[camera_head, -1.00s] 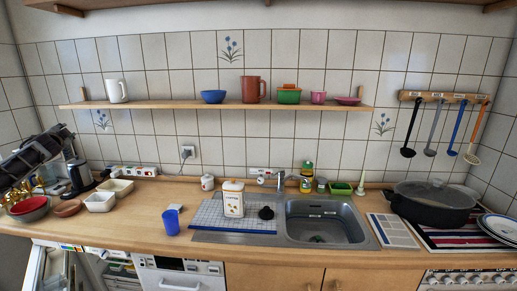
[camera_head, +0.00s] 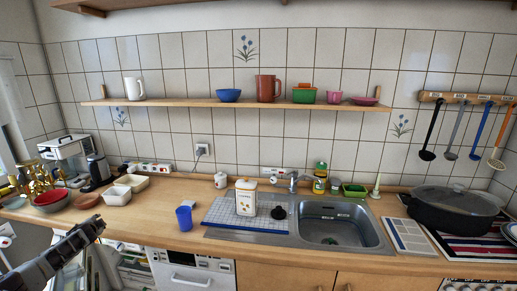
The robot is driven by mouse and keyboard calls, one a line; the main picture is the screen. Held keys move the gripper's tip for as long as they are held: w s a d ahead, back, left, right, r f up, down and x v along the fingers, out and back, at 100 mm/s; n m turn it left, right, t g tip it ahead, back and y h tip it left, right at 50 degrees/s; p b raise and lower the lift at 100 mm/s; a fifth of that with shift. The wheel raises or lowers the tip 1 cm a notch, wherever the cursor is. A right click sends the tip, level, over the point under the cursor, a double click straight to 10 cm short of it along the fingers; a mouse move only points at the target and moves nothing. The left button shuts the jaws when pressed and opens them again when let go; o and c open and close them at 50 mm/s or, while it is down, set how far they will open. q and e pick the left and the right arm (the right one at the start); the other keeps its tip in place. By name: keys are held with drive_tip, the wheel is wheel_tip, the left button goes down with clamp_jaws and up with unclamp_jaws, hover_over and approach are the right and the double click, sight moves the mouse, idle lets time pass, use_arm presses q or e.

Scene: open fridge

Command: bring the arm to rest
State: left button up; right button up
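My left arm enters at the lower left, and its dark grey gripper (camera_head: 84,234) points up and to the right. It hangs in front of the counter's front edge, near the open fridge (camera_head: 92,272). I see nothing held in it, but its fingers are too small and dark to tell whether they are open or shut. My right gripper is not in view.
The wooden counter (camera_head: 145,222) holds bowls, a kettle (camera_head: 98,168), a blue cup (camera_head: 184,218), a white canister (camera_head: 246,197), a sink (camera_head: 340,222) and a black pot (camera_head: 455,208). A shelf (camera_head: 190,102) with cups and bowls runs along the wall.

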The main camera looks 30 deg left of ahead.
use_arm(q)
drive_tip(key=s+d+f+g+h, duration=0.15)
drive_tip(key=s+d+f, duration=0.35)
drive_tip(key=d+f, duration=0.65)
drive_tip(key=s+d+f+g+h, duration=0.15)
drive_tip(key=s+d+f, duration=0.45)
drive_tip(key=f, duration=1)
drive_tip(key=s+d+f+g+h, duration=0.15)
drive_tip(key=s+d+f, duration=0.35)
drive_tip(key=d+f, duration=0.65)
drive_tip(key=s+d+f+h, duration=0.2)
drive_tip(key=s+d+f, duration=0.4)
drive_tip(key=d, duration=0.9)
drive_tip(key=s+d+f+g+h+b, duration=0.1)
drive_tip(key=s+d+f, duration=0.5)
drive_tip(key=d, duration=1)
drive_tip(key=s+d+f+h+b, duration=0.1)
drive_tip(key=s+d+f+h, duration=0.2)
drive_tip(key=d, duration=1.3)
drive_tip(key=s+f, duration=0.3)
drive_tip(key=f, duration=0.1)
drive_tip(key=shift+s+f+n+g, duration=0.2)
drive_tip(key=shift+f+n+g, duration=0.1)
drive_tip(key=shift+n+g, duration=0.1)
drive_tip(key=shift+s+h, duration=0.1)
drive_tip(key=shift+h, duration=0.15)
